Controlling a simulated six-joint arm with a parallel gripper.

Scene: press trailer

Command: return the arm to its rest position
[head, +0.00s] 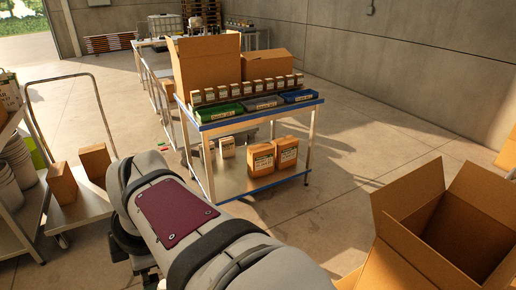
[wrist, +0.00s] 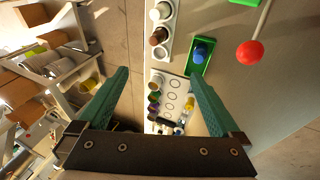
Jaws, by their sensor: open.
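My gripper (wrist: 158,73) shows in the wrist view with its two green fingers spread wide apart. Nothing is between the fingertips that I can see to be held. Below and beyond them lies a pale work surface with a white holder (wrist: 173,84) of small coloured pieces and a green tray (wrist: 196,66) with a blue piece (wrist: 200,52) in it. In the head view my grey arm reaches from the bottom edge towards the left of the middle. My gripper cannot be made out there.
A red-knobbed lever (wrist: 249,52) stands at the wrist view's upper right. In the head view, a blue-edged table (head: 256,121) with boxes and bins stands ahead, a trolley (head: 75,211) at left, and an open cardboard box (head: 412,240) at right. Concrete floor lies between them.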

